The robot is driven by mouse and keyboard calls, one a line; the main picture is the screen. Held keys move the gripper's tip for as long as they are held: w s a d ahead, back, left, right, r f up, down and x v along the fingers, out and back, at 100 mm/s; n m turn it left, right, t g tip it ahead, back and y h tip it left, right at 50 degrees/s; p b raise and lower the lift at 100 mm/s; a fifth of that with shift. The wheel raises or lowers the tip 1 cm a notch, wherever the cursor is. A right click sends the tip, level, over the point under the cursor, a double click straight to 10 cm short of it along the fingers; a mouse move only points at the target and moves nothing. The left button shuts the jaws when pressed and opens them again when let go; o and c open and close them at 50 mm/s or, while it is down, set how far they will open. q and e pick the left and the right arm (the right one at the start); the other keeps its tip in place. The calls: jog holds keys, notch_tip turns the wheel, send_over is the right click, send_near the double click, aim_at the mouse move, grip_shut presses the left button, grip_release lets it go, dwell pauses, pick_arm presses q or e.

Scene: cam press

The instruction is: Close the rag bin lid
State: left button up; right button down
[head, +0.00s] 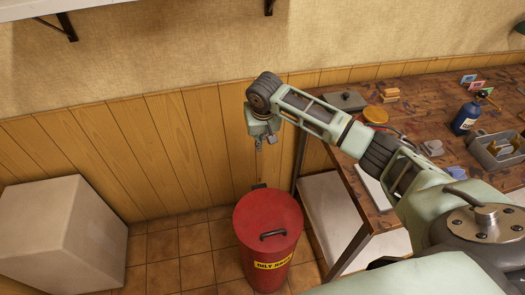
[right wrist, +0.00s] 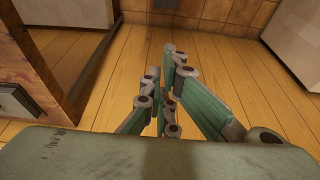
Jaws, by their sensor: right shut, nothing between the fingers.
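The red rag bin (head: 268,275) stands on the tiled floor, with a yellow label on its front. Its round red lid (head: 262,215) with a dark handle (head: 273,235) lies over the top, and no gap shows at the rim from here. My right gripper (head: 260,143) hangs above and behind the bin, near the wood panelling, apart from the lid. In the right wrist view its fingers (right wrist: 171,62) are together with nothing between them. The bin does not show in that view. My left gripper is out of view.
A large pale box (head: 60,235) stands on the floor at the left. Floor left of the bin is clear.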

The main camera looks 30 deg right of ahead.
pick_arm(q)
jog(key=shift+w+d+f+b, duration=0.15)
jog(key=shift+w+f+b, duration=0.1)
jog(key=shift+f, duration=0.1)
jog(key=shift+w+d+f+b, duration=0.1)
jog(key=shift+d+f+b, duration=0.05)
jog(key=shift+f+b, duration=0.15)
pick_arm(e)
jog(key=s, duration=0.1)
jog(key=s+a, duration=0.1)
jog(key=s, duration=0.3)
jog(key=shift+a+f, duration=0.15)
jog(key=shift+f, duration=0.15)
